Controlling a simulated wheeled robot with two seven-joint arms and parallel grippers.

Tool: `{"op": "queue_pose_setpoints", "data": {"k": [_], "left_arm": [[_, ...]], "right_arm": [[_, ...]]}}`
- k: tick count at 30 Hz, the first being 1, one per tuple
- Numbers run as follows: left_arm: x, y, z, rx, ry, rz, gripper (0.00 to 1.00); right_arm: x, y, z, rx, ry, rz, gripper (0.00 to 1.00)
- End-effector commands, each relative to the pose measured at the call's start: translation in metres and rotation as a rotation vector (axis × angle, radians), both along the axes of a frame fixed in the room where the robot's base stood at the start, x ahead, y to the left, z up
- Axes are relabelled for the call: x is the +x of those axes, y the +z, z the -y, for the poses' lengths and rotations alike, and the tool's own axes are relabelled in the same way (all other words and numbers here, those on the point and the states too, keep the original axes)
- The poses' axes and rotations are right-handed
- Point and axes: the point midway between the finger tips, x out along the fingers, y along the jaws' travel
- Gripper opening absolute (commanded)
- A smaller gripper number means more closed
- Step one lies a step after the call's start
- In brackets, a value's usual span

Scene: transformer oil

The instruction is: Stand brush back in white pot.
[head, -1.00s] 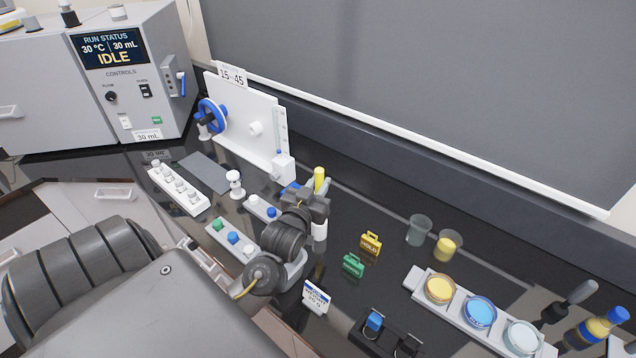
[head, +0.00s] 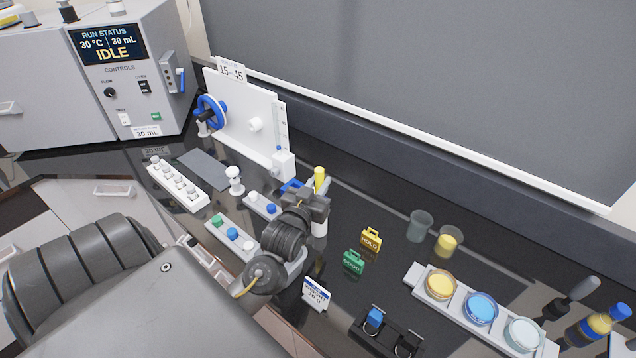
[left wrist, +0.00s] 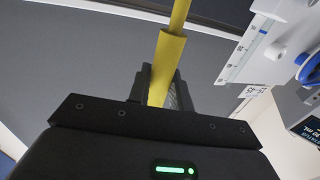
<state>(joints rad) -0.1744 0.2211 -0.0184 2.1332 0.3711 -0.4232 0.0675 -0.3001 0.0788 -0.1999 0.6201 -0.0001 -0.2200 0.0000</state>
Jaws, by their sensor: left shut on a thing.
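My left gripper (head: 316,198) is shut on the yellow brush (head: 320,176), whose yellow end stands up above the fingers. The brush's yellow handle (left wrist: 167,65) also shows between the fingers in the left wrist view, with a thinner yellow part running up out of the picture. A white upright cylinder, which looks like the white pot (head: 320,228), shows just below the gripper in the head view. The gripper hides the brush's lower part and the pot's mouth, so I cannot tell whether the brush is inside. My right gripper is not in view.
A white board with a blue wheel (head: 211,113) stands behind to the left. Small trays with coloured knobs (head: 232,237) lie left of the gripper. Yellow (head: 371,240) and green (head: 353,261) tags, two cups (head: 420,226) and a dish rack (head: 458,312) are to the right.

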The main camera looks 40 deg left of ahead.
Motion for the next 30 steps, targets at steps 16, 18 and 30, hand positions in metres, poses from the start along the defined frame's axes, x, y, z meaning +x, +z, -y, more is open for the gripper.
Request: {"op": "queue_pose_setpoints", "data": {"k": [16, 18, 30], "left_arm": [[0.0, -0.015, 0.0, 0.0, 0.0, -0.001, 0.0], [0.0, -0.017, 0.0, 0.0, 0.0, -0.001, 0.0], [0.0, -0.023, 0.0, 0.0, 0.0, -0.001, 0.35]], "right_arm": [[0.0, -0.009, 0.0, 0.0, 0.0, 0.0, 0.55], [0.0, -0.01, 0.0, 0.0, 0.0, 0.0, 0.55], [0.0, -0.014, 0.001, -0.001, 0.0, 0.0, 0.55]]}}
